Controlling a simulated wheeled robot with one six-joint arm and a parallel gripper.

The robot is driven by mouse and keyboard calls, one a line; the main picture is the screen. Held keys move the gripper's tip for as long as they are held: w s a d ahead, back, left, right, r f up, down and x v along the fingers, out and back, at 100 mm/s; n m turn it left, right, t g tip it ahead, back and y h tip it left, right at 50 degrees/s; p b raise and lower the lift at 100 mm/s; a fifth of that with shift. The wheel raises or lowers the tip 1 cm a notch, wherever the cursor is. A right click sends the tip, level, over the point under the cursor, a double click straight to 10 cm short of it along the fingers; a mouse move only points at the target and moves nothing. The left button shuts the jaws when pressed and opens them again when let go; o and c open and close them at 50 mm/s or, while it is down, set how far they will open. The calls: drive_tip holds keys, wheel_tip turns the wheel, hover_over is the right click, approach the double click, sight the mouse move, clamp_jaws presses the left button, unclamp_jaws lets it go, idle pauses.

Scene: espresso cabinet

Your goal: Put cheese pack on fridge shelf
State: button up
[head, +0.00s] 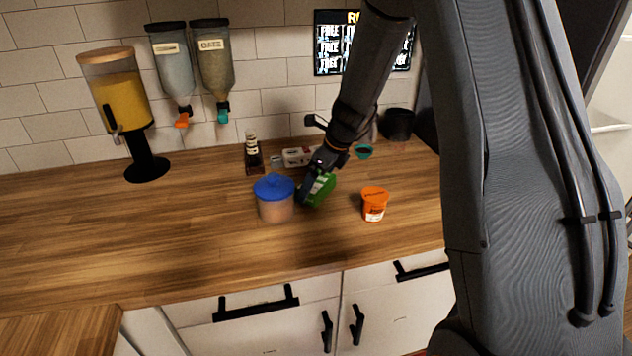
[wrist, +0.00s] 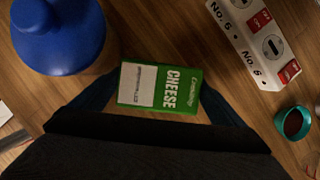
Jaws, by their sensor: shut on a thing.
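The green cheese pack (head: 321,190) is at the counter, between a blue-lidded tub and an orange tub in the head view. In the wrist view the cheese pack (wrist: 160,86) shows its face with the word CHEESE, between my two fingers. My gripper (head: 311,190) is shut on it; the fingers also show in the wrist view (wrist: 158,98) on its left and right sides. I cannot tell whether the pack touches the counter. The fridge shelf is not clearly identifiable; a pale shelf-like edge (head: 612,127) shows at the far right, partly behind my arm.
The blue-lidded tub (head: 275,200) stands close left of my gripper, the orange tub (head: 375,204) to its right. A juice dispenser (head: 127,105) stands left. The front-left counter is clear.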

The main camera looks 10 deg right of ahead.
drive_tip(key=o, duration=0.9)
drive_tip(key=shift+f, duration=0.1)
